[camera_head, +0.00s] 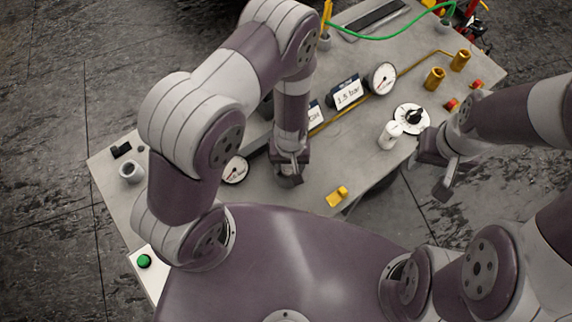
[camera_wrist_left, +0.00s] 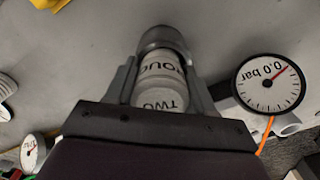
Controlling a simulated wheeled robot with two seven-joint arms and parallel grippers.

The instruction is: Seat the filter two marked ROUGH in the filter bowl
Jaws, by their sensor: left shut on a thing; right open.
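My left gripper (camera_wrist_left: 160,88) is shut on a white cylindrical filter (camera_wrist_left: 160,100) whose lettering reads TWO and, partly cut off, ROUGH. A rounded grey cup-like part (camera_wrist_left: 165,37) shows at the filter's far end in the left wrist view. I cannot tell whether it is the filter bowl or whether the filter sits inside it. In the head view my left gripper (camera_head: 289,178) points down over the bench's near part, and the filter is hidden there. My right gripper (camera_head: 440,178) is open and empty at the bench's right near edge.
A gauge reading 0.0 bar (camera_wrist_left: 270,83) is beside the left gripper. A white cylinder (camera_head: 390,135), a round dial (camera_head: 411,118), another gauge (camera_head: 383,78) and a 1.5 bar sign (camera_head: 347,93) stand to the right. A yellow part (camera_head: 338,196) lies near the front edge.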

